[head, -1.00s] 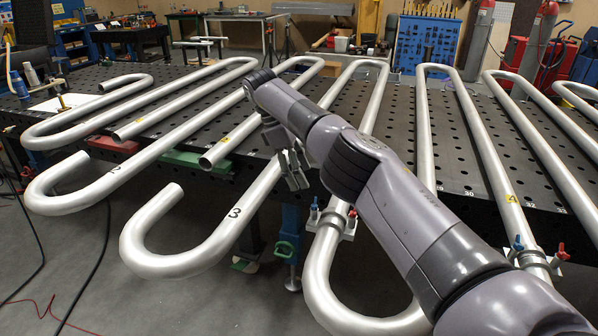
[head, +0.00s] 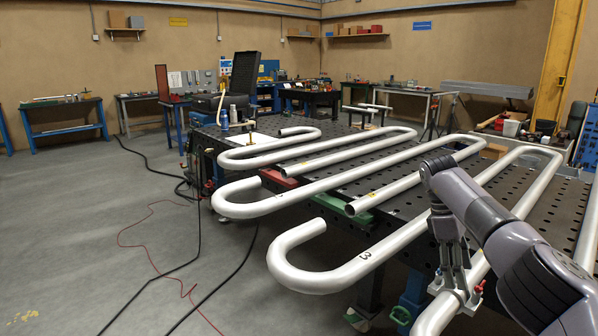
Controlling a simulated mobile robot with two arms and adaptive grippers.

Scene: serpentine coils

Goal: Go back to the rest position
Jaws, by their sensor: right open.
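My right arm comes in from the right, in front of the table. My right gripper (head: 453,276) points down beside the front edge of the perforated table, close to a silver coil pipe. It is open, and nothing shows between its fingers, though the fingertips are small and partly blend with the pipe and clamp behind. The bent pipe marked 3 (head: 318,280) lies to the left of this gripper, its curved end past the table edge. My left gripper is not in view.
The black perforated table (head: 400,180) carries several silver serpentine pipes (head: 235,208). A red clamp handle (head: 477,290) is near the gripper. Black cables and a red cable lie on the grey floor (head: 110,235), which is otherwise open on the left. Workbenches (head: 66,128) line the back wall.

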